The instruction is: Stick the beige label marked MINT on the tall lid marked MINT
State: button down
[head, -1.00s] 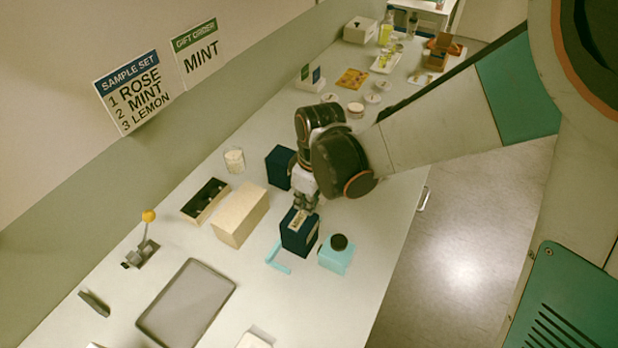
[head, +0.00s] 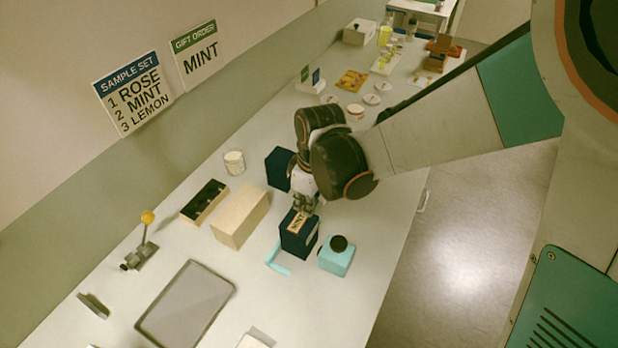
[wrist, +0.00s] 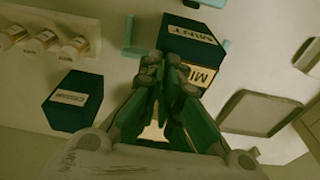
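The tall navy lid (head: 298,241) stands upright on the bench; in the wrist view the lid (wrist: 184,38) shows MINT in pale letters on one face. The beige label (head: 298,223) lies on its top and reads MINT in the head view. In the wrist view, the label (wrist: 201,74) shows only "MI", the rest being hidden by my fingers. My gripper (head: 305,203) is at the label's far end, pointing down. In the wrist view, the fingertips (wrist: 163,72) are close together; whether they still touch the label is hidden.
A second navy box (wrist: 72,99), labelled CEDAR, stands behind my gripper. A beige block (head: 240,216), a black tray (head: 204,202) and a grey tray (head: 186,304) stand left.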

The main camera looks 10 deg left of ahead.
jog(key=c, duration=1.7)
grip_release()
jog(key=shift+r+p, duration=2.75)
jog(key=shift+r, duration=1.25)
